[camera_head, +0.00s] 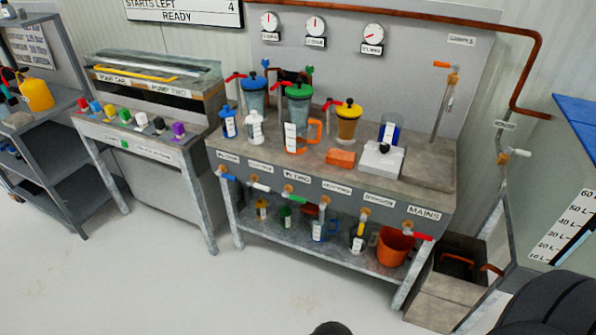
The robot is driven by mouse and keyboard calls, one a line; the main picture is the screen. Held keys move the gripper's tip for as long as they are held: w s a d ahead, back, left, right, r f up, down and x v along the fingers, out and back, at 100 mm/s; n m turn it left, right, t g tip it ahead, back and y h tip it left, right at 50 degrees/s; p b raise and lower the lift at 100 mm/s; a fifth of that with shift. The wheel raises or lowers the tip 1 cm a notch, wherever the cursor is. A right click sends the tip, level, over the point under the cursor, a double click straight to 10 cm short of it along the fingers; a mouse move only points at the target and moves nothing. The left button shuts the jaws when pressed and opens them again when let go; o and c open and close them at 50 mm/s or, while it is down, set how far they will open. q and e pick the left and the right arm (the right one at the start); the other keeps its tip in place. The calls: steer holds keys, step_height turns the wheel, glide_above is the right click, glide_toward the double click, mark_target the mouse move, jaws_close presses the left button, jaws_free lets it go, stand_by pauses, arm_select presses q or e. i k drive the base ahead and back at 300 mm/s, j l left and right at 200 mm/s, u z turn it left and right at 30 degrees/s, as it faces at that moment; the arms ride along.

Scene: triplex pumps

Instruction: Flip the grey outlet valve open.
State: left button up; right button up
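On the pipe at the right end of the bench is a valve with a brass body and a pale grey-white lever (520,153). The lever points to the right, roughly across the pipe. A small label (504,124) sits above it, too small to read surely. The copper pipe (540,65) comes down nearby, and the lower pipe leads to a grey bin (452,272). Neither of my grippers can be made out. Dark rounded parts at the bottom edge and bottom right corner look like my own body, far from the valve.
The bench (430,165) holds coloured pumps, an orange block (341,158) and a white block (381,160). Several coloured levers line its front, with a red one (418,237) under MAINS. A graduated tank (570,225) stands at right. The floor in front is clear.

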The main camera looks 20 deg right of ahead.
mark_target(322, 216)
steer(key=i+l+z, duration=0.3)
steer(key=l, duration=0.2)
steer(key=i+l+z, duration=0.25)
steer(key=l, duration=0.2)
steer(key=k+j+u, duration=0.1)
steer(key=j+u, duration=0.25)
steer(key=k+j+u, duration=0.1)
steer(key=u, duration=0.25)
steer(key=j, duration=0.1)
